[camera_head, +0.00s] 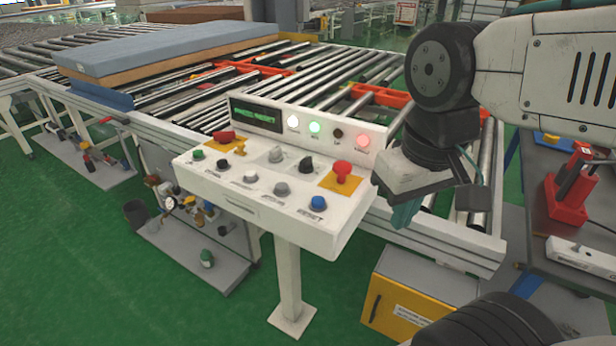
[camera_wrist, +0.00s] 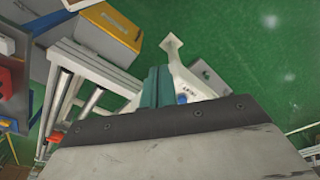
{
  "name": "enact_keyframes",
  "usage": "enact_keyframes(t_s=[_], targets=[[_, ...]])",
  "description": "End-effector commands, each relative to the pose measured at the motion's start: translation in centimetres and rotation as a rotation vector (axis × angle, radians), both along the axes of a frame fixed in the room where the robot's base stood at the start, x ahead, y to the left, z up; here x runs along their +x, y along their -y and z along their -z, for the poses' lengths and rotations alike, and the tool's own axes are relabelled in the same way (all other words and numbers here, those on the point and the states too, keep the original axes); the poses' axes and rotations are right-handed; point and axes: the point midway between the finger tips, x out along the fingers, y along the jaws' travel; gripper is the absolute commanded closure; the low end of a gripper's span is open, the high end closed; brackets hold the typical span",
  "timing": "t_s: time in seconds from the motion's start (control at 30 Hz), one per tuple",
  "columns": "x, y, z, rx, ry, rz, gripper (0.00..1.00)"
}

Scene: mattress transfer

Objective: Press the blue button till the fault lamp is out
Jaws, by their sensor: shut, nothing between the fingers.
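The blue button (camera_head: 318,203) is at the front right of the white control console (camera_head: 240,187), above the label RESET. It also shows in the wrist view (camera_wrist: 182,98), just right of my fingers. A lit red lamp (camera_head: 363,142) is at the right end of the lamp row; I cannot read its label. The display (camera_head: 256,116) shows green text that seems to read PRESS RESET. My gripper (camera_head: 403,214) is shut and empty, with its green fingers pointing down, right of the console and apart from the button. The fingers (camera_wrist: 157,86) also show in the wrist view.
A red mushroom button (camera_head: 342,172) stands close behind the blue button. A roller conveyor (camera_head: 330,75) carrying a blue-grey mattress (camera_head: 170,48) lies behind. A yellow cabinet (camera_head: 410,300) stands below my gripper.

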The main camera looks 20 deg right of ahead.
Motion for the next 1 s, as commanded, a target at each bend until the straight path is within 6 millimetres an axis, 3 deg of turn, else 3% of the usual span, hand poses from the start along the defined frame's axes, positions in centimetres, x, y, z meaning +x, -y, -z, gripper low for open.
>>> enact_keyframes(t_s=[0.23,0.37,0.47,0.67,0.8,1.0], targets=[[0.1,0.0,0.0,0.000,-0.001,-0.002,1.00],[1.3,-0.1,-0.7,-0.007,-0.016,-0.037,1.00],[3.9,-0.3,-1.9,-0.020,-0.044,-0.107,1.00],[12.1,-1.4,-3.7,-0.055,-0.122,-0.316,1.00],[17.7,-2.6,-3.6,-0.075,-0.173,-0.457,1.00],[22.9,-4.0,-2.6,-0.089,-0.218,-0.586,1.00]])
